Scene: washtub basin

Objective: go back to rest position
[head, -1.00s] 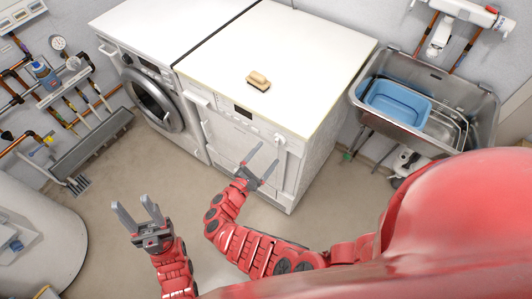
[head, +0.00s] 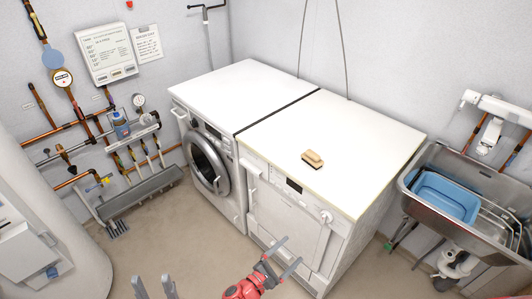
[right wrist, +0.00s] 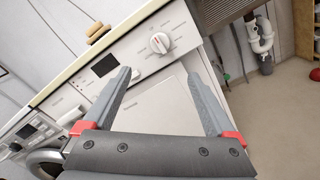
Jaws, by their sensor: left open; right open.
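My left gripper (head: 154,285) shows at the bottom edge of the head view, with two grey fingers apart and nothing between them. My right gripper (head: 289,252) is in front of the right-hand white appliance, open and empty. In the right wrist view its two fingers (right wrist: 157,78) are spread wide, with the appliance's front panel and dial behind them. Neither gripper holds anything. Most of the left arm is out of view.
A wooden brush (head: 312,159) lies on the white worktop (head: 370,150). The washing machine (head: 207,165) stands to the left. A metal sink (head: 412,180) with a blue basin (head: 447,194) is at the right. Bare floor (head: 165,235) lies at the left front.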

